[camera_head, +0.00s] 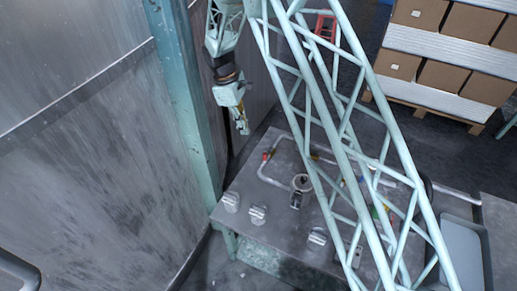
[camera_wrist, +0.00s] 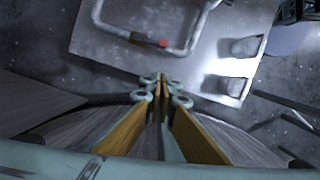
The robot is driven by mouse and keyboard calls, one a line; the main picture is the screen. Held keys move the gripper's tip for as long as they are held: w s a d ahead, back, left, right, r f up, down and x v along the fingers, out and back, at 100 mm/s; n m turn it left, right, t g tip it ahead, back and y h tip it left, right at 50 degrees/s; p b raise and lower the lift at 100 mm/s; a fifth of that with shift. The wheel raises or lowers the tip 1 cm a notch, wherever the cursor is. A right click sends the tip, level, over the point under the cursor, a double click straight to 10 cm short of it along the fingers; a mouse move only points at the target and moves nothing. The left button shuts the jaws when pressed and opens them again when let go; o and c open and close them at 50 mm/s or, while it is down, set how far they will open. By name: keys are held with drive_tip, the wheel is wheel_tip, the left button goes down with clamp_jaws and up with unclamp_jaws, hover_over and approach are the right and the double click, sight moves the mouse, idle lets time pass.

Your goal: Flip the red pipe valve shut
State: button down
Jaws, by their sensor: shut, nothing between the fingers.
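In the wrist view the red valve (camera_wrist: 163,43) sits on the near run of the tubing loop (camera_wrist: 120,32), beyond my fingertips. My gripper (camera_head: 243,128) hangs above and to the left of the valve, apart from it, near the wall. In the wrist view my gripper (camera_wrist: 161,80) has its yellowish fingers together with nothing between them. The valve's exact handle angle is too small to tell.
A pale green post (camera_head: 185,90) and metal wall stand left of my gripper. A lattice truss crosses in front of the table's right part.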

drive_tip(key=d+f, duration=0.3)
drive_tip(key=f, duration=0.2)
drive_tip(key=s+d+f+b, duration=0.1)
drive_tip(key=d+f, duration=0.2)
drive_tip(key=f, duration=0.2)
drive_tip(key=shift+s+f+b, duration=0.2)
drive_tip(key=shift+f+b, duration=0.05)
drive_tip(key=shift+b, duration=0.05)
idle(0.4)
